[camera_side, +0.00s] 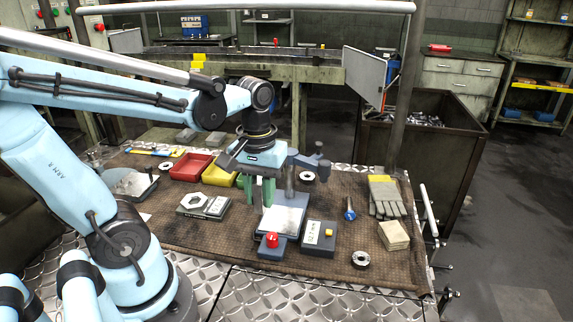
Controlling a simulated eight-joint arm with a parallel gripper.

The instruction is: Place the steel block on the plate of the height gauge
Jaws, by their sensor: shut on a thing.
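My gripper (259,196), with green fingers, points down over the middle of the bench, just left of the height gauge's post. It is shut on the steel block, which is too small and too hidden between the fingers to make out. The height gauge (291,183) has an upright post, a blue-grey head at the top right and a red knob at its front left. Its pale plate (283,219) lies just right of and in front of my fingertips. I cannot tell how high the fingertips are above the mat.
A readout box (319,237) stands right of the plate. A grey block with a hexagonal piece (204,204) lies to the left. Red (191,167) and yellow (219,174) bins stand behind.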

